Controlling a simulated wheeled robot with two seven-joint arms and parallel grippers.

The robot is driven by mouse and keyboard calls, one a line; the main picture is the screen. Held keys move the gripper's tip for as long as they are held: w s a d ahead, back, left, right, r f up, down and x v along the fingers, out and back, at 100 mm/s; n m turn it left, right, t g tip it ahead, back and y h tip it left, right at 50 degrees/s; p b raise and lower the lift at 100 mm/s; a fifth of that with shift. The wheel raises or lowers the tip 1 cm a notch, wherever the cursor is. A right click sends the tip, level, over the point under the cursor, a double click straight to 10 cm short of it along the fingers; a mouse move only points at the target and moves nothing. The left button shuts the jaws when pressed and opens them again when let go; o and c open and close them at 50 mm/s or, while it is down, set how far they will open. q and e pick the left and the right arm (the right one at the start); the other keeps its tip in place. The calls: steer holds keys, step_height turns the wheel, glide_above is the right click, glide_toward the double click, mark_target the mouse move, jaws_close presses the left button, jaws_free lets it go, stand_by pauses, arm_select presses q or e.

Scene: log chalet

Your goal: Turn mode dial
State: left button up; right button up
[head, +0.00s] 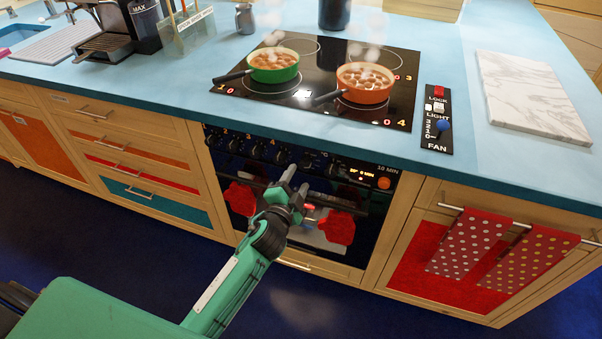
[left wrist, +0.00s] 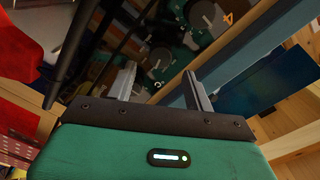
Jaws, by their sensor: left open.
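The oven's dark control panel (head: 330,167) runs below the counter edge, with several round dials in a row and a lit display on the right. I cannot tell by a label which one is the mode dial; the dial at the row's right is partly by my gripper. My left gripper (head: 296,182) is open and empty, its fingers pointing up at the panel just in front of it. My right gripper is out of view.
Red oven mitts (head: 338,228) hang on the oven rail below the panel. A green pot (head: 274,74) and an orange pot (head: 364,94) stand on the hob (head: 300,95). Spotted towels (head: 468,244) hang at right. The floor in front is clear.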

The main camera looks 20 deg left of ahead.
arm_select(q)
steer(key=s, duration=0.9)
steer(key=shift+s+a+r+b, duration=0.2)
steer(key=shift+a+b, duration=0.05)
steer(key=shift+b, duration=0.05)
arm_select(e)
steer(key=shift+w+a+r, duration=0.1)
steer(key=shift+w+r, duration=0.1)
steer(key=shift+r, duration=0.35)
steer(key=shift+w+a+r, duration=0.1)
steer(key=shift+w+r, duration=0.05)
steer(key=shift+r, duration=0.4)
